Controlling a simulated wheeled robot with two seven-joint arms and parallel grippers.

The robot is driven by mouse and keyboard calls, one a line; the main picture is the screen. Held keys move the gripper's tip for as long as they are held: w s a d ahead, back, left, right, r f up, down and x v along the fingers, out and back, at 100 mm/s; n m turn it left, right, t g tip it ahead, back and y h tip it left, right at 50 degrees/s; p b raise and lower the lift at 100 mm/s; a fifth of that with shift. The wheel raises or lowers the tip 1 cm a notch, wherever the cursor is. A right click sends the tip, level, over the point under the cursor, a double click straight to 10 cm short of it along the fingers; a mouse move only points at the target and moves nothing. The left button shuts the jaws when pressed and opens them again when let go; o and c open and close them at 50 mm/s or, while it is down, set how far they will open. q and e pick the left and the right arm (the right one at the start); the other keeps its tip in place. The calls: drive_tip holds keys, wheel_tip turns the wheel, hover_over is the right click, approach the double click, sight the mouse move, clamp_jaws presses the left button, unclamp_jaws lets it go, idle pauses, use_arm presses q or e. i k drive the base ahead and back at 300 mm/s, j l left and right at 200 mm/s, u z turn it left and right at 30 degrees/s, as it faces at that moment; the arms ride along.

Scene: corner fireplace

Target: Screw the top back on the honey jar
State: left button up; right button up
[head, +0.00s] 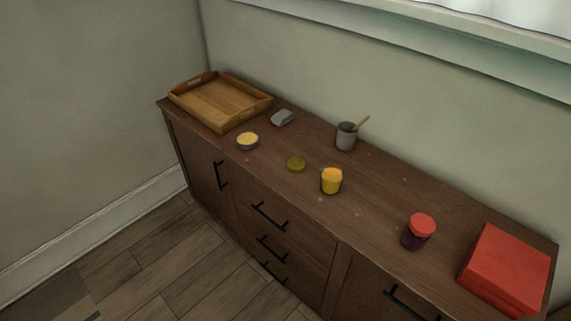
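The honey jar (331,182) is a small yellow jar with an orange-yellow top surface, upright near the front middle of the wooden sideboard. A flat olive-gold lid (296,164) lies on the sideboard just left of the jar, apart from it. It looks like the honey jar's top. Neither of my grippers shows in the head view.
On the sideboard (385,203) stand a wooden tray (224,107), a small tin with a yellow top (247,141), a grey object (283,118), a grey mug with a wooden stick (346,137), a red-lidded dark jar (418,232) and a red box (507,270). A wall runs behind.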

sight(332, 176)
drive_tip(key=i+j, duration=0.95)
drive_tip(key=i, duration=0.2)
drive_tip(key=z, duration=1.3)
